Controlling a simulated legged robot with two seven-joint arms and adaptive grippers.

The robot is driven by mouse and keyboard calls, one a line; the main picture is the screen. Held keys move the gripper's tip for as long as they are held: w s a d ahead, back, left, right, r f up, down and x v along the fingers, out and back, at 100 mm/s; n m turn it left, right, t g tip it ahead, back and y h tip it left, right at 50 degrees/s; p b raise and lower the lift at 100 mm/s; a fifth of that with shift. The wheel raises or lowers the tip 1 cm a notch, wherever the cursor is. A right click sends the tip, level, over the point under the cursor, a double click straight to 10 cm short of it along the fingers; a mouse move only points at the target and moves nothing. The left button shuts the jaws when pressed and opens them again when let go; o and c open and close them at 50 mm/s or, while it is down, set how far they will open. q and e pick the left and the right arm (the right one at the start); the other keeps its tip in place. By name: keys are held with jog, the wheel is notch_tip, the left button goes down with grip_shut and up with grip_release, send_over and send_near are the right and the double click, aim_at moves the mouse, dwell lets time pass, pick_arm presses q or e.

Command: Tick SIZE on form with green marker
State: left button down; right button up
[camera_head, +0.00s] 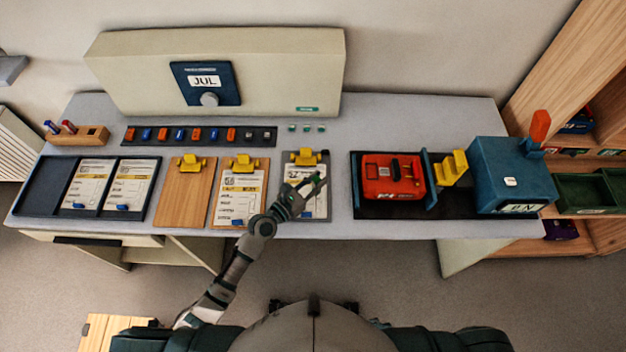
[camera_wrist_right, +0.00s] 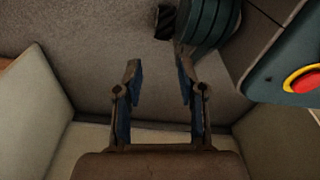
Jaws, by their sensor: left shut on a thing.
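My left gripper (camera_head: 304,190) is over the rightmost clipboard and shut on the green marker (camera_head: 320,181), which is small and partly hidden by the fingers. The form (camera_head: 318,206) on that clipboard is white with a yellow clip (camera_head: 305,157) at its top. My gripper and arm cover part of this form, and its print is too small to read. I cannot tell whether the marker tip touches the paper. My right gripper (camera_wrist_right: 158,82) shows in the right wrist view, open and empty, with the floor beyond it.
A second form (camera_head: 239,197) on a clipboard and a bare wooden clipboard (camera_head: 182,200) lie to the left. A marker stand (camera_head: 82,136) holds a blue and a red marker. A red box (camera_head: 390,180) and a blue box (camera_head: 513,173) stand to the right on a dark mat.

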pick_arm(q)
jog(key=shift+d, duration=0.9)
jog(key=shift+s+d, duration=0.1)
jog(key=shift+d, duration=0.3)
jog(key=shift+a, duration=0.7)
jog(key=shift+a+f, duration=0.1)
jog(key=shift+a, duration=0.15)
jog(key=shift+d, duration=0.9)
jog(key=shift+a, duration=1.2)
jog(key=shift+d, duration=0.6)
jog(key=shift+a+f, duration=0.15)
jog(key=shift+a, duration=0.3)
pick_arm(e)
jog(key=shift+d+f, duration=0.1)
jog(key=shift+d, duration=0.25)
